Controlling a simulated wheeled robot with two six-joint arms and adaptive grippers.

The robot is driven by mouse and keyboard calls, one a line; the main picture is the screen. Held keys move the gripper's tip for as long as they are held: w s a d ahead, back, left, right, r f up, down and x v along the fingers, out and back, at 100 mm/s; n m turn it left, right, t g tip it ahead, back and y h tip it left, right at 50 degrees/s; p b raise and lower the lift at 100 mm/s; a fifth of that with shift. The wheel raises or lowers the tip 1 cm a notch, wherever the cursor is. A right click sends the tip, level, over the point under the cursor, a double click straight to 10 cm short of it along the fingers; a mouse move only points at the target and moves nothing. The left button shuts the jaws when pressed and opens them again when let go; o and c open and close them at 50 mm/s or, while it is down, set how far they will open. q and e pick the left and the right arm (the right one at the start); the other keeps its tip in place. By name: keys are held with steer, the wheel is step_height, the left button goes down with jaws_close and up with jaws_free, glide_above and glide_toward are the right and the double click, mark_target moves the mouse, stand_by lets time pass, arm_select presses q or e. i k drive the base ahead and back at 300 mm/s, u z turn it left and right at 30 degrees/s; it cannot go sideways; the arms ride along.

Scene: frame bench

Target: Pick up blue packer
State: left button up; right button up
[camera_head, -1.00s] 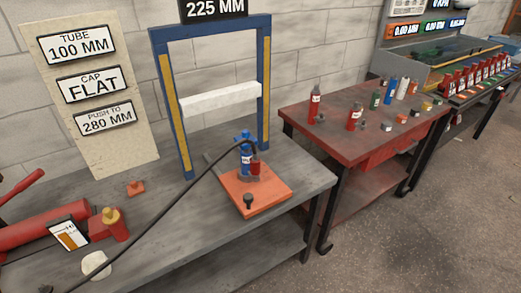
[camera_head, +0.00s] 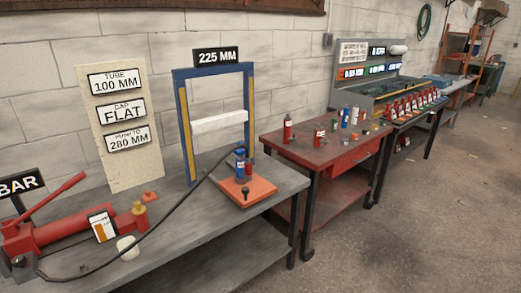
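A small blue cylinder (camera_head: 345,116) stands upright towards the back of the red table, beside a white cylinder (camera_head: 354,117). A second blue thing, a ram (camera_head: 240,161) with a black hose, stands upright on an orange plate (camera_head: 262,188) under the blue press frame (camera_head: 184,125). I cannot tell from labels which blue item is called the packer. Neither of my grippers shows in this view.
Red cylinders (camera_head: 287,129) and several small parts stand on the red table (camera_head: 285,148). A red hand pump (camera_head: 55,230) and a white cup-like thing (camera_head: 127,248) sit on the grey bench (camera_head: 190,241). The floor (camera_head: 400,235) at right is clear.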

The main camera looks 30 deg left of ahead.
mark_target(241, 151)
steer(key=z, duration=0.5)
steer(key=i, duration=2.3)
steer(key=u, duration=1.45)
steer(key=i, duration=0.7)
steer(key=u, duration=0.7)
